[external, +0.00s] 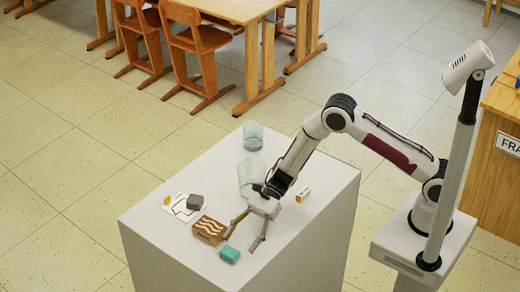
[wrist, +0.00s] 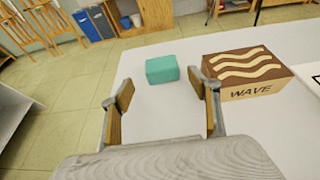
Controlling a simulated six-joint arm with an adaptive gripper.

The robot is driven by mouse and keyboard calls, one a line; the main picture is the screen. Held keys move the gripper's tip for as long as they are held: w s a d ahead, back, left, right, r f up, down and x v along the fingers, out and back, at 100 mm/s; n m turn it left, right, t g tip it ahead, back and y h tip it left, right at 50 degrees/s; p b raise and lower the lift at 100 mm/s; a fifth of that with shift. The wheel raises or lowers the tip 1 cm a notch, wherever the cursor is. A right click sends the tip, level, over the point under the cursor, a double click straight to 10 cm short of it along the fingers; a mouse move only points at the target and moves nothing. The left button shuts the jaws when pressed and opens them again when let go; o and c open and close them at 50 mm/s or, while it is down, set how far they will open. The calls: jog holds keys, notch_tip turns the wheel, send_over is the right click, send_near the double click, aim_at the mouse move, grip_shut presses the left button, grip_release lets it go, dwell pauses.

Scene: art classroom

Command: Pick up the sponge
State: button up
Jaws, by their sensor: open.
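The sponge appears to be the small teal block (external: 230,254), lying flat near the front edge of the white table. It also shows in the wrist view (wrist: 162,69), beyond the fingertips and roughly midway between them. My gripper (external: 239,243) is open and empty, pointing down close to the teal block. In the wrist view its two fingers (wrist: 160,82) stand wide apart, with clear table between them. I see no contact between the fingers and the block.
A brown box marked WAVE (wrist: 250,75) stands right of the teal block, close to the right finger; it also shows externally (external: 209,230).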

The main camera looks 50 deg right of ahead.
aim_at(230, 252)
jog(key=shift+a+f, duration=0.2)
jog(key=shift+a, duration=0.2)
jog(key=shift+r+x, duration=0.2)
jog(key=shift+x, duration=1.1)
jog(key=shift+r+x, duration=0.15)
jog(key=shift+x, duration=1.15)
jog(key=shift+w+a, duration=0.15)
jog(key=shift+w, duration=0.05)
jog(key=shift+c, duration=0.3)
jog(key=c, duration=0.8)
